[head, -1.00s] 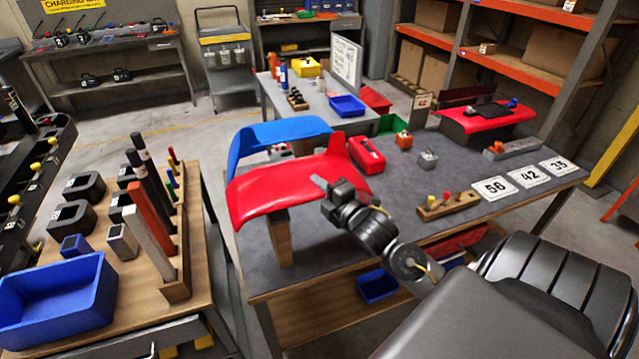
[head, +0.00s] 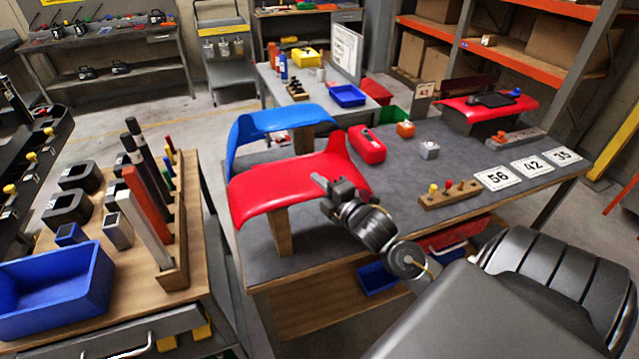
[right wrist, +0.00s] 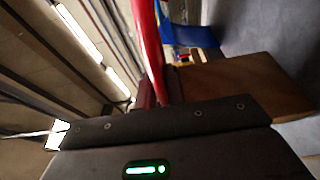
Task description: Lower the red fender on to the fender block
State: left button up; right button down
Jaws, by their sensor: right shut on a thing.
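The glossy red fender (head: 280,184) is a curved shell with a raised right end. It is over the wooden fender block (head: 279,232), a post on the grey table; whether they touch I cannot tell. My right gripper (head: 332,189) is shut on the fender's near edge at its right side. In the right wrist view the red edge (right wrist: 147,45) runs into the jaws, with the wooden block (right wrist: 235,85) beside it to the right. The block's top is hidden under the fender in the head view. My left gripper is not in view.
A blue fender (head: 270,124) stands just behind on the table (head: 420,178). A red case (head: 367,145), a wooden peg rack (head: 450,195) and number cards (head: 498,178) lie to the right. A wooden bench with a blue bin (head: 55,295) stands at left.

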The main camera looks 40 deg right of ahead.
jog(key=shift+r, duration=0.1)
jog(key=c, duration=1.5)
grip_release()
jog(key=shift+o, duration=0.2)
jog(key=shift+f, duration=0.25)
jog(key=shift+s, duration=0.2)
jog(key=shift+s+a+p, duration=0.25)
jog(key=shift+s+a, duration=0.05)
jog(key=shift+s, duration=0.55)
jog(key=shift+s+a+p, duration=0.3)
jog(key=shift+s+a, duration=0.05)
jog(key=shift+s, duration=0.55)
jog(key=shift+s+a+p, duration=0.25)
jog(key=shift+s+a, duration=0.05)
jog(key=shift+s, duration=0.55)
jog(key=shift+s, duration=0.1)
